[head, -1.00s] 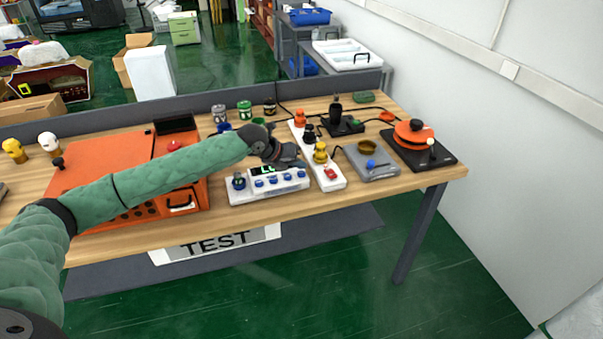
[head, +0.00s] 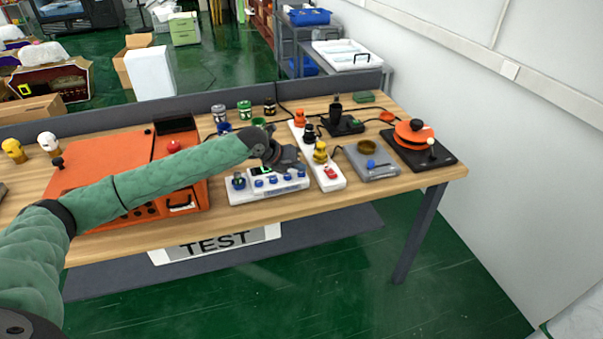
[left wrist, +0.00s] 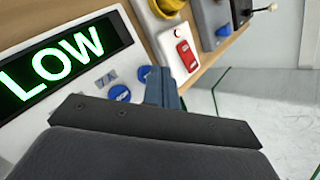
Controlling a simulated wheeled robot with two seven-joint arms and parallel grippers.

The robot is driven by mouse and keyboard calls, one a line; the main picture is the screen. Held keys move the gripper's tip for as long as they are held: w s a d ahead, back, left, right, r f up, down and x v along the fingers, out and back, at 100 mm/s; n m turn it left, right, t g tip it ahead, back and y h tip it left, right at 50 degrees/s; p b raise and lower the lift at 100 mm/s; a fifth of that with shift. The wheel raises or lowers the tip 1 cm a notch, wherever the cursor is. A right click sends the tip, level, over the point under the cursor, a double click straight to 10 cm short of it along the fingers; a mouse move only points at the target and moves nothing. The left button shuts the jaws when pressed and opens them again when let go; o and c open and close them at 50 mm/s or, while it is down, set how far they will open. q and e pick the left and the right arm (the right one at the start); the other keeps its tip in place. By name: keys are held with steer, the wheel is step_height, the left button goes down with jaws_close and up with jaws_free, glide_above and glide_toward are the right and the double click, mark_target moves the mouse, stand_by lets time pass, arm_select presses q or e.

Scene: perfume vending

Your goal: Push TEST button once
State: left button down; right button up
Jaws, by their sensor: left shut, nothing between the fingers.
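A white control panel (head: 236,196) with a dark display and a row of blue buttons stands near the table's front edge. In the left wrist view the panel's display (left wrist: 60,62) reads LOW in green. My left gripper (head: 298,166) is shut and empty, over the right end of the panel. Its fingers (left wrist: 160,88) hide the panel surface behind them, so I cannot tell whether they touch a button. My right gripper is not in view.
A white strip (head: 332,184) with knobs and a red switch (left wrist: 187,55) lies just right of the panel. A grey scale-like device (head: 378,170) is further right. An orange box (head: 95,165) stands left, under my arm. A TEST sign (head: 215,243) hangs below the tabletop.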

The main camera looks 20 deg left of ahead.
mark_target(299, 174)
arm_select(q)
steer(key=shift+f, duration=0.45)
stand_by(0.4)
steer(key=shift+r, duration=0.1)
steer(key=shift+r+p, duration=0.35)
steer(key=shift+r, duration=0.5)
steer(key=shift+r+p, duration=1.45)
steer(key=shift+r, duration=1.05)
steer(key=shift+f, duration=0.1)
